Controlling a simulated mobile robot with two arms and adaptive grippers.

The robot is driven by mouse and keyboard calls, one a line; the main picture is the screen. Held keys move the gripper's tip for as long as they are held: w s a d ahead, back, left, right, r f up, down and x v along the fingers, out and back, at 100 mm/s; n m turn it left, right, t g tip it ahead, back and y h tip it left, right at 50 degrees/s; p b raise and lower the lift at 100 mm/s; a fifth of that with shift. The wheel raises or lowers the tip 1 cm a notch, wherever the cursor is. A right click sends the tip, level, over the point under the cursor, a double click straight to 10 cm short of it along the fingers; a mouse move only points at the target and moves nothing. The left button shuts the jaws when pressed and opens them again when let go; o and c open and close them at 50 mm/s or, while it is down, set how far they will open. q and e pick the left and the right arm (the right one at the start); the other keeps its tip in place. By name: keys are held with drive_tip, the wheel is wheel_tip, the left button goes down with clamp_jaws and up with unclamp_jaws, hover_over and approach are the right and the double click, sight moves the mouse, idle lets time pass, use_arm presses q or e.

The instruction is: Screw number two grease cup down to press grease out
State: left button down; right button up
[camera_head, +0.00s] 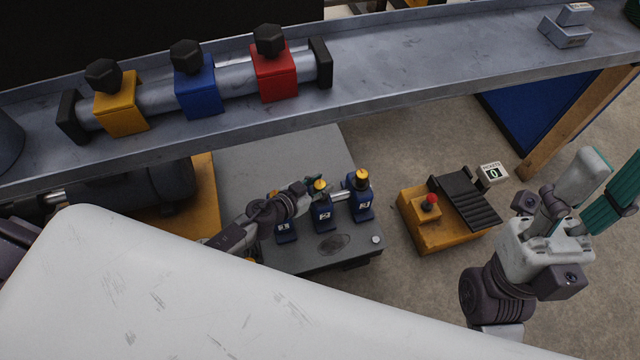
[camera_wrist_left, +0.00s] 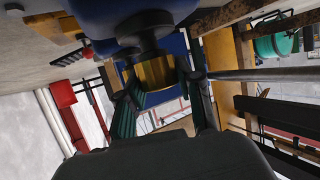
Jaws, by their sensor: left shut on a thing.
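Three dark blue bearing blocks with number labels stand in a row on a grey plate (camera_head: 290,262). The middle block (camera_head: 324,222) has a yellow grease cup (camera_head: 320,184) on top. My left gripper (camera_head: 316,182) is shut on this cup. In the left wrist view the yellow cup (camera_wrist_left: 155,74) sits between the two green-padded fingers (camera_wrist_left: 160,100), beside a blue body (camera_wrist_left: 125,12). The right-hand block (camera_head: 361,208) carries another yellow cup (camera_head: 361,175). The left-hand block (camera_head: 286,230) is partly behind my left arm; its cup is hidden. My right gripper (camera_head: 600,180) is at the right edge; its opening is unclear.
A yellow box with a red button (camera_head: 429,202) and a black ribbed pad (camera_head: 468,200) stand right of the plate, by a small counter (camera_head: 492,174). A grey beam (camera_head: 400,75) with yellow, blue and red clamps crosses behind. A white surface (camera_head: 180,290) fills the front left.

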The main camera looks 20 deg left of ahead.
use_arm(q)
drive_tip(key=c, duration=0.7)
unclamp_jaws()
drive_tip(key=v, duration=1.2)
drive_tip(key=shift+r, duration=0.1)
